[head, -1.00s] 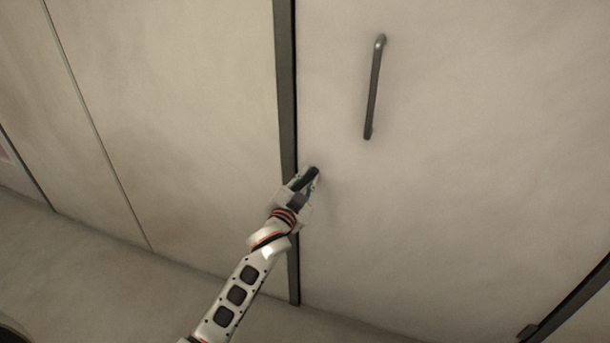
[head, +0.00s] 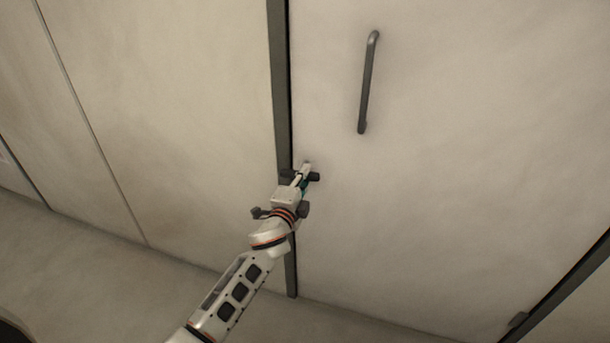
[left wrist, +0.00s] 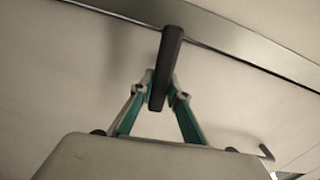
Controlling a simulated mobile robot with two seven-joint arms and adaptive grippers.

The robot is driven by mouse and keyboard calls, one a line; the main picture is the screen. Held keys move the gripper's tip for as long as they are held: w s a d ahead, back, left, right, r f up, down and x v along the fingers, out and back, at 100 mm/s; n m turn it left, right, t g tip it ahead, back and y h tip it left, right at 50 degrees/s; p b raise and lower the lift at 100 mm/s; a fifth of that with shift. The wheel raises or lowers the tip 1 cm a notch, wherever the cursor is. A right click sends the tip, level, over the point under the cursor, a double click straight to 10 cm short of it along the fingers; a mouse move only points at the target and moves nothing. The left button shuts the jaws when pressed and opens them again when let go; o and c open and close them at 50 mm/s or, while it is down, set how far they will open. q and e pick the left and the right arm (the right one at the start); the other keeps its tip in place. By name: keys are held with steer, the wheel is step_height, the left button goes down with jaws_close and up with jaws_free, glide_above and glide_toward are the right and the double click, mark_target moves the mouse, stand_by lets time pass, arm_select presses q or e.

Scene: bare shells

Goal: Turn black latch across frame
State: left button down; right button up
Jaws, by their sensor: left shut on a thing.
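The black latch (head: 314,177) is a short dark bar on the pale door panel, beside the dark upright frame (head: 282,110). In the head view it lies roughly level, and its left end reaches the frame. My left gripper (head: 304,180) is shut on the latch and hides its middle. In the left wrist view the latch (left wrist: 168,62) stands between the green-and-grey fingertips (left wrist: 164,90), its far end overlapping the edge of the metal frame strip (left wrist: 225,38). My right gripper is not in view.
A long dark bar handle (head: 368,85) is fixed on the door panel (head: 450,150), above and right of the latch. Another dark frame post (head: 565,290) stands at the lower right. Pale wall panels (head: 170,110) lie to the left, with bare floor below.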

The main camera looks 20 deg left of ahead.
arm_select(q)
steer(key=shift+f+m, duration=0.15)
steer(key=shift+m, duration=0.55)
steer(key=c, duration=1.9)
jaws_free()
steer(key=shift+s, duration=0.1)
steer(key=s, duration=1.2)
steer(key=shift+a, duration=0.2)
